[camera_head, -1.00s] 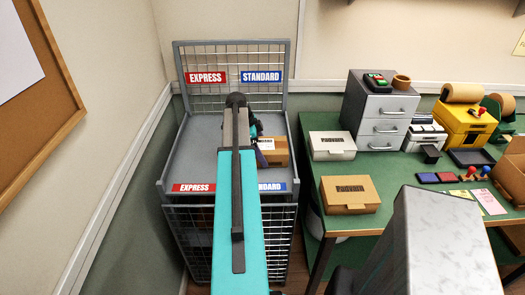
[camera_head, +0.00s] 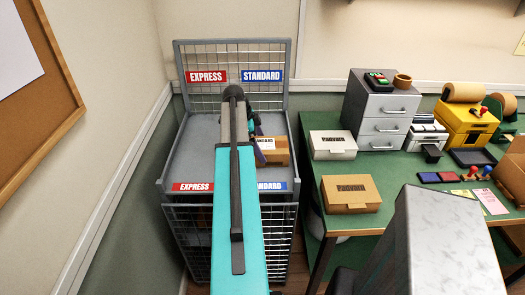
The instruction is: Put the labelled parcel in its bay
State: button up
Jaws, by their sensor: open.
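The labelled parcel (camera_head: 277,151) is a small brown box with a white label ending in "ANDARD". It rests on the right side of the grey cage trolley's shelf (camera_head: 196,145), behind the blue STANDARD front sign (camera_head: 272,186). A second STANDARD sign (camera_head: 262,76) hangs on the back mesh on that side. Red EXPRESS signs mark the left side, at the back (camera_head: 206,77) and front (camera_head: 193,187). My gripper (camera_head: 257,128) is open, just left of and behind the parcel. My arm hides part of the shelf and the parcel's left end.
A green bench (camera_head: 308,198) stands at right with a white box (camera_head: 333,145), a brown carton (camera_head: 350,193), a grey drawer unit (camera_head: 380,110) and a yellow tape dispenser (camera_head: 465,121). The shelf's left side is clear. A wall stands close on the left.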

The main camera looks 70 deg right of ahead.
jog(key=shift+b+v, duration=1.3)
jog(key=shift+v, duration=3.5)
